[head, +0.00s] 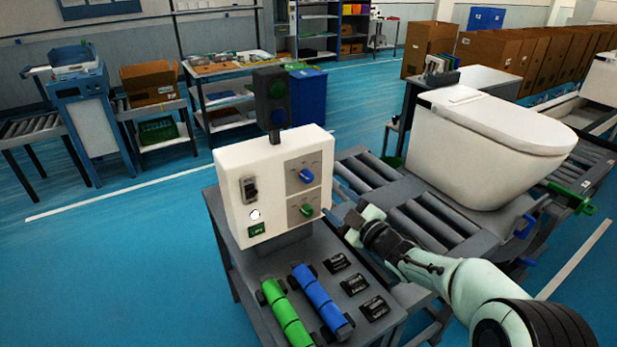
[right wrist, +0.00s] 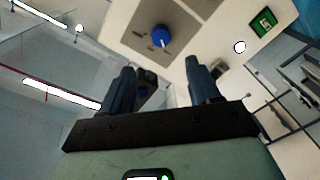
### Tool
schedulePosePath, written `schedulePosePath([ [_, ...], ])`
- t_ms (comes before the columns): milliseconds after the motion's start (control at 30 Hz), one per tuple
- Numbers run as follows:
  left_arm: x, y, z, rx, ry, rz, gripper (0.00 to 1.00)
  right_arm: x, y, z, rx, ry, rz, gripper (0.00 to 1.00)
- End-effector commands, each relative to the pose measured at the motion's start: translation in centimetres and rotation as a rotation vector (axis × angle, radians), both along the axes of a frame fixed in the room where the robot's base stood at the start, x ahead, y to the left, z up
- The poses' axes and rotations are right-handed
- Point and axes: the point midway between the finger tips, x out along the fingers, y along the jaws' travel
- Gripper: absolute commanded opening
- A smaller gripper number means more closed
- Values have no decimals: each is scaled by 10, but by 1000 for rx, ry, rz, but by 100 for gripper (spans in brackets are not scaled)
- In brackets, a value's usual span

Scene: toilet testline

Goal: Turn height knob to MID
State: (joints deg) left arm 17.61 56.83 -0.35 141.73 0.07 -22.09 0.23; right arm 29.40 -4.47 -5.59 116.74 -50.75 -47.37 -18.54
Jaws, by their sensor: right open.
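A white control box (head: 270,180) stands on the grey workbench. Its front has a blue knob (head: 306,175) above a green knob (head: 306,209), each on a grey plate. The marks around them are too small to read, so I cannot tell which is the height knob or its setting. My right gripper (head: 343,218) is just right of the box, near the green knob's height. In the right wrist view, the right gripper (right wrist: 160,78) is open and empty, and the blue knob (right wrist: 160,36) shows beyond the fingers, apart from them. My left gripper is not in view.
The box also carries a switch (head: 249,189), a white button (head: 254,215) and a green display (head: 256,230). A green roller (head: 285,315) and a blue roller (head: 320,298) lie in front, beside small black blocks. A white toilet (head: 485,145) sits on the conveyor at right.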

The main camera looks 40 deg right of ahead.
Motion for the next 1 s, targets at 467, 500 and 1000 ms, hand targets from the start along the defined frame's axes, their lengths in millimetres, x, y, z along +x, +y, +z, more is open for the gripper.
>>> schedulePosePath([
  [467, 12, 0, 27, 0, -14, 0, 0, 95, -4, 2, 3, 0, 1, 62],
  [500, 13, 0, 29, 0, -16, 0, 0, 100, -5, 2, 3, 0, 1, 62],
  [1000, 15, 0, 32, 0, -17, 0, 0, 114, -6, 0, 2, 1, 1, 55],
])
